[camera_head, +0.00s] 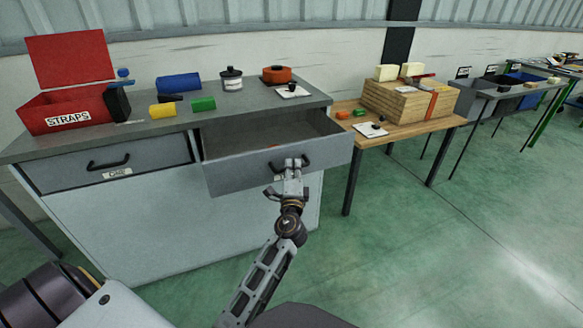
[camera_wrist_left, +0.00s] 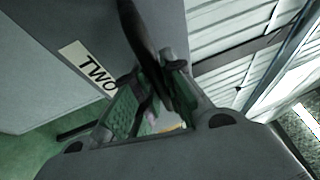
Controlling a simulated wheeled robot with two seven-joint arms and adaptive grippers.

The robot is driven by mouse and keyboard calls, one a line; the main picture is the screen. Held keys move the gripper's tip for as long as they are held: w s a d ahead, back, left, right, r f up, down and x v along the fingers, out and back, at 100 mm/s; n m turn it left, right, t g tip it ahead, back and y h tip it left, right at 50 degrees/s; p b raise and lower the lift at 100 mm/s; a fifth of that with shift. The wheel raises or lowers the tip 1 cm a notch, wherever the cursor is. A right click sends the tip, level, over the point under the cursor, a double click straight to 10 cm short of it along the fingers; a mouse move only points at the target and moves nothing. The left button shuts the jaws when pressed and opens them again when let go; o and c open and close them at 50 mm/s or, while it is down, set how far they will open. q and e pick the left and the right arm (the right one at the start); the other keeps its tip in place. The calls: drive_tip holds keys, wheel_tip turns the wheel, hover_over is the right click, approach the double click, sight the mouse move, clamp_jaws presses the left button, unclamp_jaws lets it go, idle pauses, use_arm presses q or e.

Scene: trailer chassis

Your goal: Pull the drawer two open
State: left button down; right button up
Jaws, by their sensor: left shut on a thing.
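Drawer two (camera_head: 230,177) is the right drawer of the grey workbench and stands pulled out, its inside showing in the head view. A small orange thing lies inside it. My left gripper (camera_head: 291,165) is at the drawer front, shut on the dark handle (camera_head: 305,160). In the left wrist view the dark handle (camera_wrist_left: 140,35) passes between the fingers, beside a white label (camera_wrist_left: 88,70) reading TWO. The left drawer (camera_head: 75,172) of the bench is shut. My right gripper is not in view.
On the bench top (camera_head: 140,131) stand an open red STRAPS box (camera_head: 75,107), coloured rolls, a jar (camera_head: 231,80) and an orange reel (camera_head: 277,74). A wooden table (camera_head: 405,128) with a wooden crate stands to the right. The green floor at right is clear.

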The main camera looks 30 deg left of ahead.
use_arm(q)
drive_tip(key=c, duration=1.5)
unclamp_jaws()
drive_tip(key=shift+v, duration=3.75)
drive_tip(key=shift+f, duration=0.1)
